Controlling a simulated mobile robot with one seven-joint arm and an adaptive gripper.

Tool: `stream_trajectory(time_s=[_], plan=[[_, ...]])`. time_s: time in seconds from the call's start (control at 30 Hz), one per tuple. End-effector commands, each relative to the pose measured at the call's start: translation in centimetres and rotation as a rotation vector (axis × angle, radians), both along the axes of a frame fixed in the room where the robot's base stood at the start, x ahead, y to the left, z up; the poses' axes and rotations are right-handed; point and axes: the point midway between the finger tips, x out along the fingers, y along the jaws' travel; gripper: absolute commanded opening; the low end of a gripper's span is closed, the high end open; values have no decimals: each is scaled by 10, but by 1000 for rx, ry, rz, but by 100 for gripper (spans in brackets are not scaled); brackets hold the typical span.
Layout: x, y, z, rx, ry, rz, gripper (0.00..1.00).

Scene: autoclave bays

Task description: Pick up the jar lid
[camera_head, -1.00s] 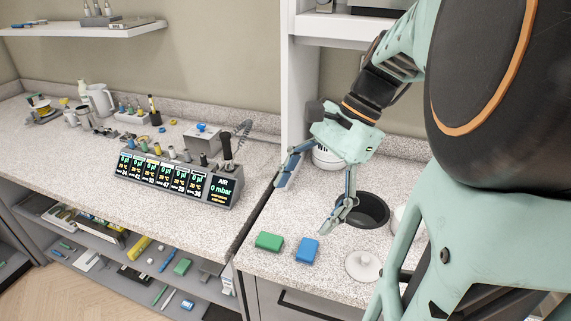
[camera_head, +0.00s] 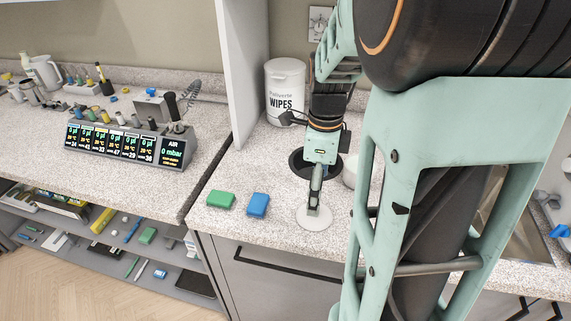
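The jar lid (camera_head: 318,222) is a pale, round, flat disc lying on the speckled counter near its front edge. My gripper (camera_head: 314,208) points down directly over the middle of the lid. Its fingertips are at or just above the lid's centre and hide the knob. I see the fingers edge-on, one in front of the other, so I cannot tell whether they are open or shut on the knob.
A dark round bowl (camera_head: 298,164) stands just behind my gripper, with a white container (camera_head: 349,172) beside it. A blue block (camera_head: 258,205) and a green block (camera_head: 220,200) lie left of the lid. A wipes tub (camera_head: 284,88) stands at the back.

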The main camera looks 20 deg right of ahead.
Motion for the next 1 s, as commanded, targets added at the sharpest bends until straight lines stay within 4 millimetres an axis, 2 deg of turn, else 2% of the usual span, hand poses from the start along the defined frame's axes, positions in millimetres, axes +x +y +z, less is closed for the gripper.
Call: stream_trajectory(time_s=[0.03,0.27,0.6,0.87,1.0], plan=[[-1,0,-9,0,4,-1,83],[0,0,-28,1,2,0,83],[3,0,-72,3,2,0,83],[4,0,-76,1,0,1,83],[4,0,-75,2,0,1,71]])
